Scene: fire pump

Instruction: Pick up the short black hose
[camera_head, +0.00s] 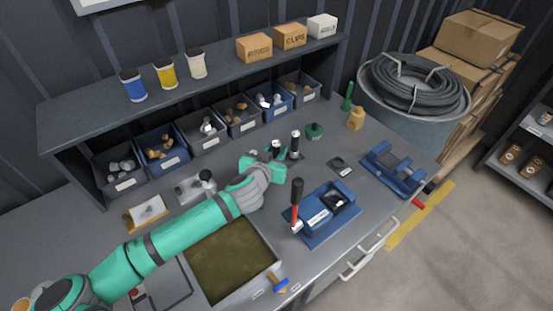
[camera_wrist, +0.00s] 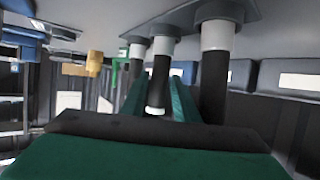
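In the wrist view, which shows the scene upside down, three black hoses with white collars stand upright. The middle one, the short black hose (camera_wrist: 158,85), has its free end between the green fingers of my gripper (camera_wrist: 158,103). A longer hose (camera_wrist: 214,75) stands to its right, and another hose (camera_wrist: 137,55) is just to its left, partly hidden by a finger. In the head view my gripper (camera_head: 284,153) is low over the bench, beside a black-and-white hose (camera_head: 295,142). The fingers look apart on either side of the short hose; contact is unclear.
A blue fixture (camera_head: 340,222) with a red-and-black lever (camera_head: 297,195) stands close in front of my gripper.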

